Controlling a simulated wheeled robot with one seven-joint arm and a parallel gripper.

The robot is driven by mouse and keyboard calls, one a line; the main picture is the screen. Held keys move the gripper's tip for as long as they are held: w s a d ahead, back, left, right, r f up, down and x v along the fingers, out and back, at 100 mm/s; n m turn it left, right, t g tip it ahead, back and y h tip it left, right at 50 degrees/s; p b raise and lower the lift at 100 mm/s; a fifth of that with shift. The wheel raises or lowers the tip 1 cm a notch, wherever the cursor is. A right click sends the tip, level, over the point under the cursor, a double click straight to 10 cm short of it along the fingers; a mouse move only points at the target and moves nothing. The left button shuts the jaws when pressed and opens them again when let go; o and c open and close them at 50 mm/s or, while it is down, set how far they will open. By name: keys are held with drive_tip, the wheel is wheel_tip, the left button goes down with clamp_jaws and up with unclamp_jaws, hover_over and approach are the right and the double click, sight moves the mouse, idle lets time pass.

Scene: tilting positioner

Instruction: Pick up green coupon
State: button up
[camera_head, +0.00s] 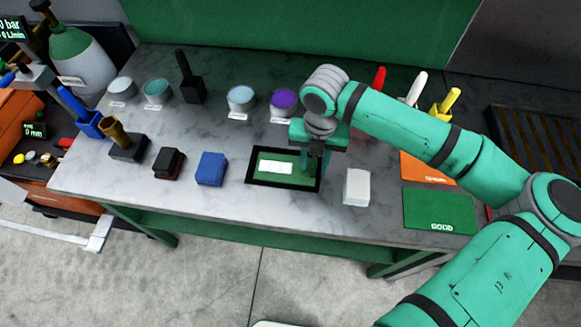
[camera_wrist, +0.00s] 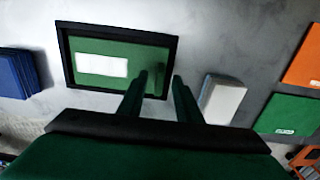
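A flat green piece (camera_head: 300,181) with a white label-like rectangle lies inside a black rectangular frame (camera_head: 250,178) on the bench. I take it for the green coupon. It also shows in the wrist view (camera_wrist: 108,50), with the white rectangle on its left part. My gripper (camera_head: 315,172) points down at the right part of the frame. The left fingertip overlaps the green piece in the picture; the right one is near the frame's right edge. The fingertips' height above it is unclear.
A white block (camera_head: 357,188) stands right of the frame and a blue stack (camera_head: 211,168) left of it. Green (camera_head: 440,211) and orange (camera_head: 428,167) mats lie at the right. Cups, including a purple-filled one (camera_head: 283,102), line the back. The bench front is clear.

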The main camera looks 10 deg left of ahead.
drive_tip(key=shift+a+f, duration=0.1)
drive_tip(key=shift+f, duration=0.5)
clamp_jaws()
drive_tip(key=shift+r, duration=0.2)
